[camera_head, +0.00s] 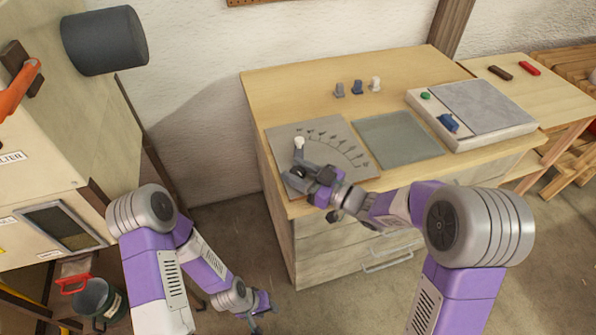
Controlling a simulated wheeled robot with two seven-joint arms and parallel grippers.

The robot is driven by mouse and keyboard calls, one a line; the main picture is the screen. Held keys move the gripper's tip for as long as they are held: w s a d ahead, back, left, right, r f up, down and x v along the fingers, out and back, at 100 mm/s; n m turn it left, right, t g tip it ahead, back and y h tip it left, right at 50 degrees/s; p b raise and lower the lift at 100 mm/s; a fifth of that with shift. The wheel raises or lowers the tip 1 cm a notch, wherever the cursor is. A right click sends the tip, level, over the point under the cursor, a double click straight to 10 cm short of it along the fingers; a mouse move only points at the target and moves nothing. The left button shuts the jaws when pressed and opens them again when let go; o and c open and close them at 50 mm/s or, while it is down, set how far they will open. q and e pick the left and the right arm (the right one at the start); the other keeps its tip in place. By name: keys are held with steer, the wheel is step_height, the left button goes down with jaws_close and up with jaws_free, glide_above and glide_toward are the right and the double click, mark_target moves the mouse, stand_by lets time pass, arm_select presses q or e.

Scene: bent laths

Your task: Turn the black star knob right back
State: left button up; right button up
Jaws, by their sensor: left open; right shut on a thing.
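A grey plate (282,132) with a curved row of dark marks lies on the wooden cabinet top. My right gripper (303,173) is over the plate's lower left part, shut on a dark thing that looks like the black star knob (296,172). The gripper hides most of the knob, so its angle cannot be told. A small white-topped piece (299,143) stands just behind the gripper on the plate. My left gripper (259,303) is open and empty, low above the floor in front of the cabinet.
A plain grey-green mat (398,138) lies right of the plate. Three small pegs (357,88) stand behind it. A pale box (492,135) with a grey top, green button and blue piece sits further right. A bucket (97,300) stands at the lower left.

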mark_target(304, 175)
stand_by(0.5)
steer(key=o, duration=0.9)
steer(key=p+v, duration=0.1)
steer(key=v, duration=0.5)
steer(key=shift+s+d+p, duration=0.1)
steer(key=shift+d+p, duration=0.2)
steer(key=shift+d, duration=0.05)
steer(key=shift+s+d, duration=0.25)
steer(key=shift+d, duration=0.1)
